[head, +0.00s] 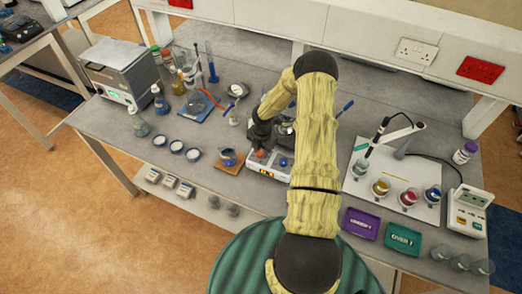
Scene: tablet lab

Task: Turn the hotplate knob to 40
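The hotplate (266,171) stands on the lab bench near the middle of the head view, a white box with a small lit yellow display on its front. An orange-red knob (260,154) shows at its left and a blue knob (284,162) at its right. My gripper (261,143) is a dark shape at the left knob, just above or touching it; I cannot tell which. Its fingers are too small and dark to show whether they are open. My arm covers the right part of the hotplate. The knob's setting and the display's number are not readable.
Glassware and bottles crowd the back left. A white board (359,205) with several coloured beakers and a probe stand is at right. Purple (361,223) and green (403,239) trays lie in front.

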